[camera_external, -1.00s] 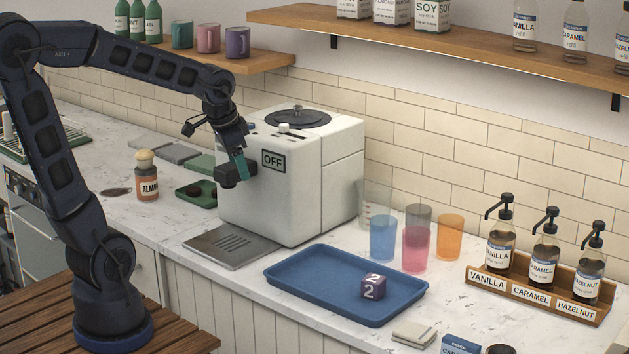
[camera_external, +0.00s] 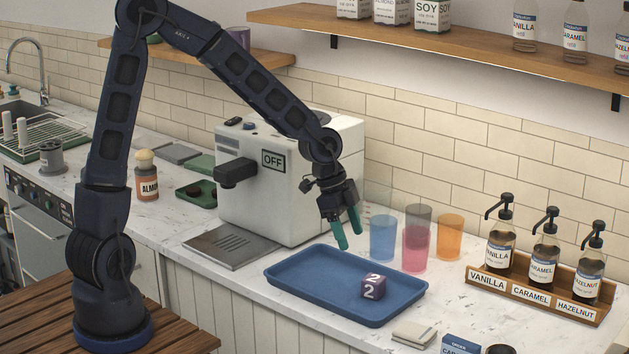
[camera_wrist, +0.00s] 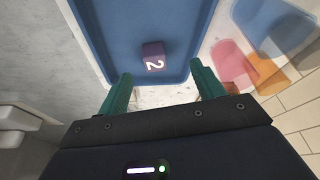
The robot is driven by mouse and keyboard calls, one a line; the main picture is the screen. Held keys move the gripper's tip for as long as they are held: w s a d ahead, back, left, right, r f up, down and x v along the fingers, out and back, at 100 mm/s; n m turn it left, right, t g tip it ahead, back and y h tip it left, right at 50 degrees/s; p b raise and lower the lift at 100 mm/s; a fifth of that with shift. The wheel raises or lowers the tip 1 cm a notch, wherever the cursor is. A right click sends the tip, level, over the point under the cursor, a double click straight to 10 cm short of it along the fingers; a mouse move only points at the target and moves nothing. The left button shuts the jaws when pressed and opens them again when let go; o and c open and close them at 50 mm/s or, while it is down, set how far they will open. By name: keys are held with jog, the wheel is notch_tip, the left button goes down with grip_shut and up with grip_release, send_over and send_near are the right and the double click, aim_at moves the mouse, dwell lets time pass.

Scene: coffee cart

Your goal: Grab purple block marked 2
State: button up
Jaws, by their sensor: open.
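The purple block (camera_external: 374,287) marked with a white 2 sits on the blue tray (camera_external: 300,285), toward the tray's right end. My gripper (camera_external: 349,241) is open and empty, its green fingers pointing down above the tray's back edge, up and to the left of the block. In the wrist view the block (camera_wrist: 153,56) lies ahead of the gap between my open fingers (camera_wrist: 163,84), apart from them. The tray (camera_wrist: 115,30) shows there around the block.
Blue, pink and orange cups (camera_external: 450,238) stand behind the tray. The white coffee machine (camera_external: 290,200) is to the left of my gripper. A rack of syrup bottles (camera_external: 535,290) stands at right. A folded cloth (camera_external: 414,333) lies in front of the tray.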

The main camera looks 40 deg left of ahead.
aim_at(371, 276)
jog(key=shift+m+g+h, duration=0.3)
jog(key=shift+m+h, duration=0.1)
jog(key=shift+m, duration=0.1)
jog(key=shift+w+d+f, duration=0.1)
jog(key=shift+d+f, duration=0.8)
jog(key=shift+f, duration=0.2)
jog(key=shift+w+d+f, duration=0.1)
jog(key=shift+d+f, duration=0.75)
jog(key=shift+f, duration=0.25)
jog(key=shift+w+d+f, duration=0.1)
jog(key=shift+d+f, duration=0.8)
jog(key=shift+f, duration=0.2)
jog(key=x, duration=0.4)
jog(key=shift+s+d, duration=0.1)
jog(key=shift+s, duration=0.25)
jog(key=shift+w+d+f, duration=0.1)
jog(key=shift+d+f, duration=0.1)
jog(key=shift+f, duration=0.3)
jog(key=c, duration=1.1)
